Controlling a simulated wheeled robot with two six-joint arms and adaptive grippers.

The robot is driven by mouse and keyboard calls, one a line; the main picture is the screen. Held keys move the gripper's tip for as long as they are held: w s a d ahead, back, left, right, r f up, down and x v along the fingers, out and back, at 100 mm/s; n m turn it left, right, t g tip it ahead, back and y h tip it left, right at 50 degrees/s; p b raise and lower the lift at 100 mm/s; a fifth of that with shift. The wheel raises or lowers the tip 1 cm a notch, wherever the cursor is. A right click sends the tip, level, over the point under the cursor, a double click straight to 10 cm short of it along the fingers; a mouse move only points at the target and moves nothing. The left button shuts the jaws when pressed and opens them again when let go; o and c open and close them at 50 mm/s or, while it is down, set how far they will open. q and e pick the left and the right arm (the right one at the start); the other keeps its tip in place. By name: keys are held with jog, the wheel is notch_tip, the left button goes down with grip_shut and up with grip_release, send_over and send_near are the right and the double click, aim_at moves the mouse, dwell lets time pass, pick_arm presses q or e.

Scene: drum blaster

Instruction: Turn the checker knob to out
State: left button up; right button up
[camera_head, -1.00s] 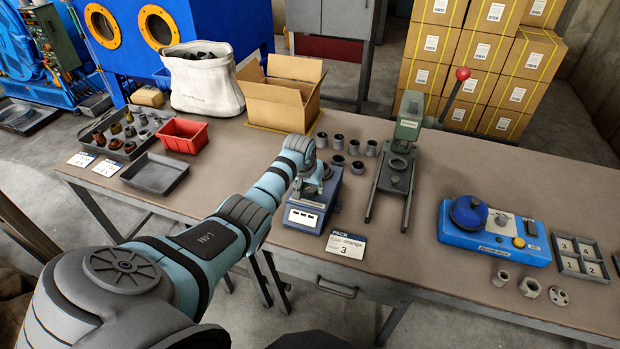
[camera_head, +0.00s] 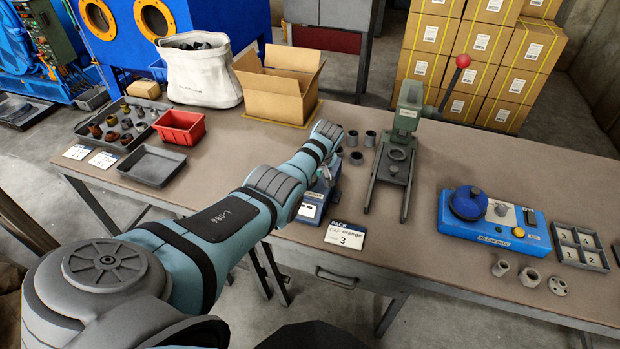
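A small blue device with a pale front panel (camera_head: 308,211), which seems to be the checker, stands near the table's front edge at the middle. My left arm covers most of it, and I cannot make out its knob or knob setting. My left gripper (camera_head: 328,173) is over this device, mostly hidden behind my wrist. Whether its fingers are open or touch anything does not show. My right gripper is out of view.
Grey cylinders (camera_head: 356,158), a carton (camera_head: 277,88) and a red bin (camera_head: 180,127) are around.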

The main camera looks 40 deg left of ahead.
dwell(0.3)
pick_arm(q)
jog(key=o, duration=1.1)
jog(key=v, duration=1.2)
jog(key=shift+a, duration=0.1)
